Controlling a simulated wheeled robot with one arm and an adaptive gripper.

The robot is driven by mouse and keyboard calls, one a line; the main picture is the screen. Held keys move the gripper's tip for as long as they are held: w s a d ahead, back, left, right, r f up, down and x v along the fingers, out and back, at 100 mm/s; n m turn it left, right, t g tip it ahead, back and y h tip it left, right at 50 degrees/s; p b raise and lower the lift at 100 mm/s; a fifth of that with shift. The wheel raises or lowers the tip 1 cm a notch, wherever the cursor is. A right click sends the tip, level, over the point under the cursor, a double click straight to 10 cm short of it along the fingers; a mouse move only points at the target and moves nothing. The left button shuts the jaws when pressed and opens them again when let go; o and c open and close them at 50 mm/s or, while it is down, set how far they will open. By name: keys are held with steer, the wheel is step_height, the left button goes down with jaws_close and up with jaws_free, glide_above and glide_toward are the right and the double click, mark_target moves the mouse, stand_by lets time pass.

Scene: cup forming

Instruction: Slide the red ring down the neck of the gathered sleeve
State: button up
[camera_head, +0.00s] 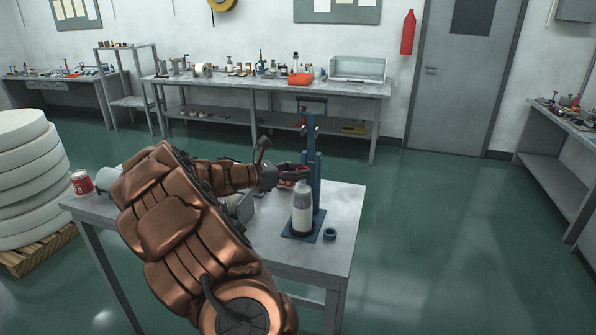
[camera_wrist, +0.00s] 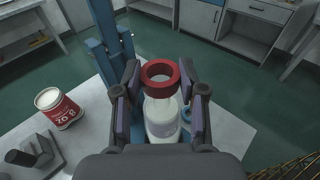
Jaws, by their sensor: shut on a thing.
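My gripper (camera_wrist: 158,95) is shut on the red ring (camera_wrist: 160,92), with a finger on each side of it in the wrist view. In the head view my gripper (camera_head: 296,172) is above the white and grey gathered sleeve (camera_head: 302,212), which stands upright on the blue stand's base (camera_head: 318,232). The sleeve also shows in the wrist view (camera_wrist: 161,122), just below the ring. The ring overlaps the sleeve's upper end there, so I cannot tell whether it is around the neck or only above it.
The stand's blue post (camera_head: 311,160) rises close behind the sleeve. A red and white can (camera_wrist: 60,108) and a grey block (camera_wrist: 33,152) are left in the wrist view. Another can (camera_head: 81,183) stands far left.

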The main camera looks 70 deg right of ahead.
mark_target(299, 185)
steer(key=shift+f+b, duration=0.9)
steer(key=shift+f, duration=1.4)
steer(key=o, duration=0.8)
steer(key=shift+o, duration=0.2)
steer(key=v, duration=1.2)
steer(key=shift+a, duration=0.1)
